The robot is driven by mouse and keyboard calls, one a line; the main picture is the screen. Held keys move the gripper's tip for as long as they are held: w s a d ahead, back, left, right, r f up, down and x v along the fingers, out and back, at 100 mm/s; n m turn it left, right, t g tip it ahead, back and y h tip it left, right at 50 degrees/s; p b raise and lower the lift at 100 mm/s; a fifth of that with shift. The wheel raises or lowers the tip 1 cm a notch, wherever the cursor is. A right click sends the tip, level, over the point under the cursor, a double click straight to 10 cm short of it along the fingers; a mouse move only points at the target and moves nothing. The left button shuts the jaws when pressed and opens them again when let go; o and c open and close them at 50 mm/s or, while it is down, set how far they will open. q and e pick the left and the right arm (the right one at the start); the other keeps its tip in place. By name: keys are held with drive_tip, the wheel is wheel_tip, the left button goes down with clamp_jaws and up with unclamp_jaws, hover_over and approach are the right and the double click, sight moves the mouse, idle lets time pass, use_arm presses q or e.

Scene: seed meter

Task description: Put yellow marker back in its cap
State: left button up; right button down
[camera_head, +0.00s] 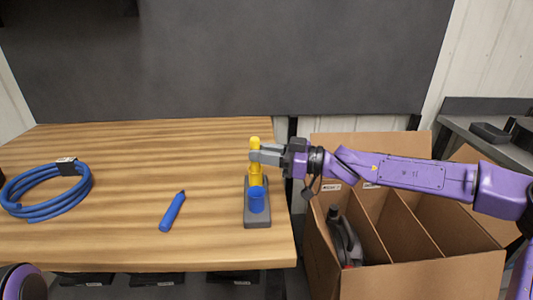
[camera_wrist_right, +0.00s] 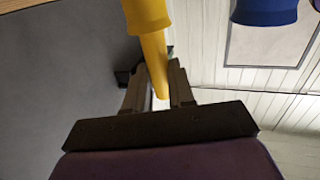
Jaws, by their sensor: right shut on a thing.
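A grey holder block (camera_head: 257,219) stands near the right edge of the wooden table. A blue cap (camera_head: 258,195) stands in its near part, and a yellow cap (camera_head: 255,178) stands behind it. My right gripper (camera_head: 256,154) is shut on the yellow marker (camera_head: 254,142), held upright at the yellow cap. In the right wrist view the marker (camera_wrist_right: 155,62) runs between the fingers, with a wider yellow part at the top. I cannot tell how deep it sits in the cap. A blue marker (camera_head: 173,211) lies on the table to the left of the holder.
A coiled blue hose (camera_head: 47,208) lies at the left of the table. An open cardboard box (camera_head: 420,278) with dividers stands right of the table, below my right arm, with a dark bottle (camera_head: 345,240) inside. The table's back middle is clear.

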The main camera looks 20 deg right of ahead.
drive_tip(key=shift+f, duration=0.1)
drive_tip(key=c, duration=0.9)
unclamp_jaws()
drive_tip(key=shift+s+d, duration=0.15)
drive_tip(key=shift+d, duration=0.2)
drive_tip(key=p+v, duration=0.6)
drive_tip(key=v, duration=0.3)
drive_tip(key=shift+s+d+p, duration=0.2)
drive_tip(key=shift+d+p, duration=0.1)
